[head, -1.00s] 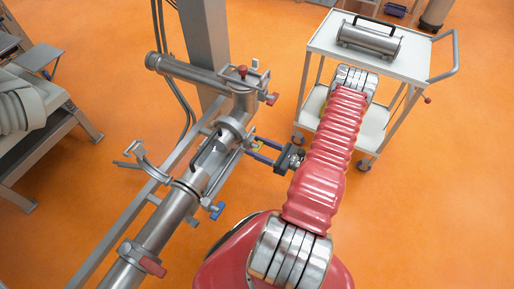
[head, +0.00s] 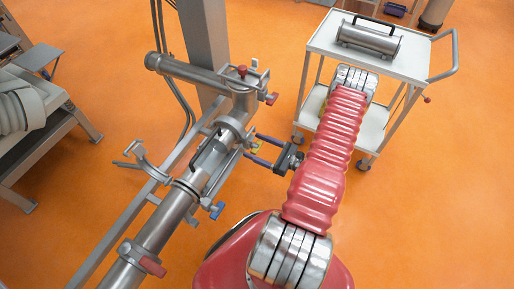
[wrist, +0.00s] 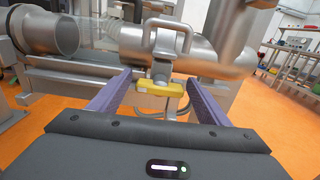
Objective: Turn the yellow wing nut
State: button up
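The yellow wing nut (wrist: 160,88) sits below a metal clamp on the pipe in the wrist view. In the head view it is a small yellow spot (head: 256,147) at the clamp. My gripper (wrist: 160,82) has two purple fingers, one on each side of the nut, with a narrow gap at each end of it. The gripper is open. The nut lies crosswise between the fingers. In the head view the fingers (head: 257,148) reach left to the pipe's side. My gripper's dark body hides what lies below the nut in the wrist view.
A blue wing nut (head: 217,210) and a red one (head: 152,267) sit farther down the pipe (head: 155,235). Another red handle (head: 272,99) is above. An open clamp (head: 150,163) juts out left. A white cart (head: 395,65) stands at right. Orange floor is free at lower right.

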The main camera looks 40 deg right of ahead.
dwell(0.3)
jog(key=v, duration=1.3)
jog(key=shift+s, duration=0.4)
jog(key=shift+f, duration=0.1)
